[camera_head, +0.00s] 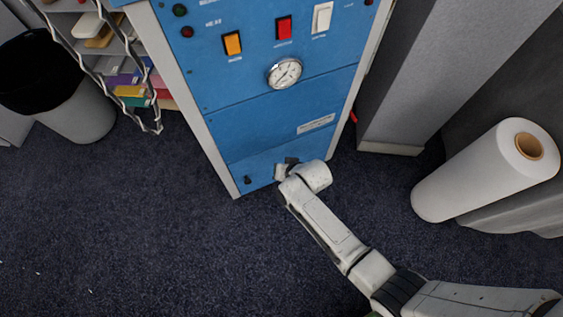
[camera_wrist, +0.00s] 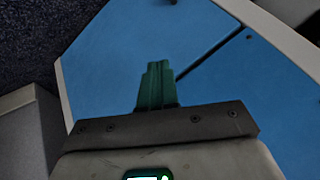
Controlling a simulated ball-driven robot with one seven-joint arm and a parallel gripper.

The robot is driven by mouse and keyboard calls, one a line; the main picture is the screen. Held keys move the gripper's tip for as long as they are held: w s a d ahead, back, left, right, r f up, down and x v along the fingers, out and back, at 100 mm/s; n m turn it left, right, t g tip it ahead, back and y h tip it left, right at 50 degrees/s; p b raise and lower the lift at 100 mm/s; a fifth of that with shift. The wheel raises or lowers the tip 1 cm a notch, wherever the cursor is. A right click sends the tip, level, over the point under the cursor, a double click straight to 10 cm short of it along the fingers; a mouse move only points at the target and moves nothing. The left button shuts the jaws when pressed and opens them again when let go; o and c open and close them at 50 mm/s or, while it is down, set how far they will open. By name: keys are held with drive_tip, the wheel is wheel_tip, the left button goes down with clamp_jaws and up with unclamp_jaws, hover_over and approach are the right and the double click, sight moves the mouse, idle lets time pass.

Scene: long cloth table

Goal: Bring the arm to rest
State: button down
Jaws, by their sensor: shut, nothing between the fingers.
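My gripper shows in the wrist view (camera_wrist: 158,70) as two green fingers pressed together, shut and empty. Blue panel surface fills the picture behind the fingers; whether they touch it I cannot tell. In the head view my arm reaches from the lower right to the lower part of the blue cabinet (camera_head: 262,115). The wrist end is in front of the cabinet's bottom edge, and the fingers are mostly hidden there.
The cabinet carries a gauge (camera_head: 284,73), an orange switch (camera_head: 232,43), a red switch (camera_head: 284,28) and a white switch (camera_head: 322,17). A bin (camera_head: 80,118) and shelf (camera_head: 110,62) stand left. Dark carpet (camera_head: 130,220) is open at lower left.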

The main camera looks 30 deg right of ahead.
drive_tip(key=shift+s+a+r, duration=0.2)
drive_tip(key=shift+s+r, duration=0.05)
drive_tip(key=shift+r, duration=0.2)
drive_tip(key=shift+s+a+r, duration=0.2)
drive_tip(key=shift+s+r, duration=0.05)
drive_tip(key=shift+r, duration=0.15)
drive_tip(key=s+d+r+n+g+h+p, duration=0.1)
drive_tip(key=s+d+r+p, duration=0.4)
drive_tip(key=s+r, duration=0.7)
drive_tip(key=s+d+r+n+g+h+p, duration=0.1)
drive_tip(key=s+d+r+n+g+p, duration=0.3)
drive_tip(key=s+r, duration=0.8)
wheel_tip(320, 180, up, 4)
drive_tip(key=shift+d+f+g+p, duration=0.15)
drive_tip(key=shift+d+g+p, duration=0.25)
drive_tip(key=shift+d+p, duration=0.6)
